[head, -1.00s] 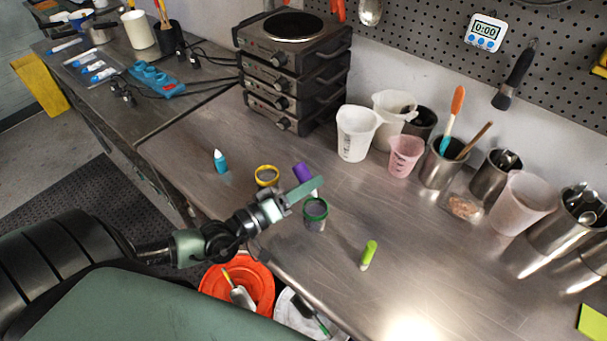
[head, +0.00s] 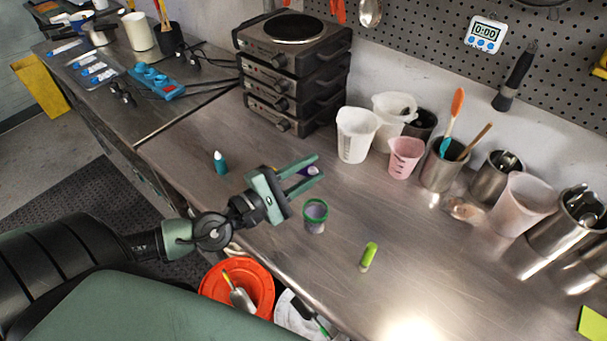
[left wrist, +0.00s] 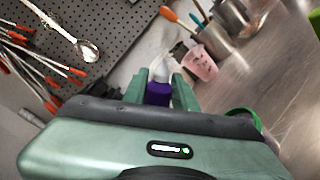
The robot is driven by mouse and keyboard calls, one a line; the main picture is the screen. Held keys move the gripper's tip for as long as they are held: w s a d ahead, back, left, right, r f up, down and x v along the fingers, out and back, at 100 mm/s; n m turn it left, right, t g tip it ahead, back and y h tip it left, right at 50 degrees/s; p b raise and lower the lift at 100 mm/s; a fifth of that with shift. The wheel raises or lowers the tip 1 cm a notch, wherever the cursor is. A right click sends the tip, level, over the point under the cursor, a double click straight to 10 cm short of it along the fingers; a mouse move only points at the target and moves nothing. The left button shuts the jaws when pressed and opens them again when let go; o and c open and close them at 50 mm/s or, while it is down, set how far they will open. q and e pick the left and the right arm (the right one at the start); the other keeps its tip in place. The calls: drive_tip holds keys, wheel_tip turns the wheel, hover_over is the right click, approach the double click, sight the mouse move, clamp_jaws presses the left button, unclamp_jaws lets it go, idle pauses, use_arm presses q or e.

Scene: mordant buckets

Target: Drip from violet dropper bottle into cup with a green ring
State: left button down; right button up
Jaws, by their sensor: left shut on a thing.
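The violet dropper bottle (left wrist: 158,93) is between the fingers of my left gripper (head: 306,174), which is shut on it. In the head view only a little violet and the white tip (head: 313,170) show between the fingers. In the left wrist view its white nozzle points away from the gripper. The cup with a green ring (head: 315,217) stands upright on the bench, just right of and nearer than the fingers. Part of its green ring shows at the right in the left wrist view (left wrist: 246,117). My right gripper is not in view.
White beakers (head: 355,134), a pink beaker (head: 404,157) and steel cups line the back. An orange bucket (head: 237,287) is below the front edge.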

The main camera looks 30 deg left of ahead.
sight(308, 168)
use_arm(q)
wheel_tip(308, 168, up, 2)
drive_tip(key=n, duration=0.4)
drive_tip(key=shift+n, duration=0.4)
drive_tip(key=r+n, duration=0.1)
drive_tip(key=n, duration=0.1)
drive_tip(key=r+n+p, duration=0.1)
drive_tip(key=n, duration=0.1)
drive_tip(key=shift+n, duration=0.4)
drive_tip(key=shift+r+n, duration=0.2)
drive_tip(key=shift+n, duration=0.7)
drive_tip(key=shift+f, duration=0.1)
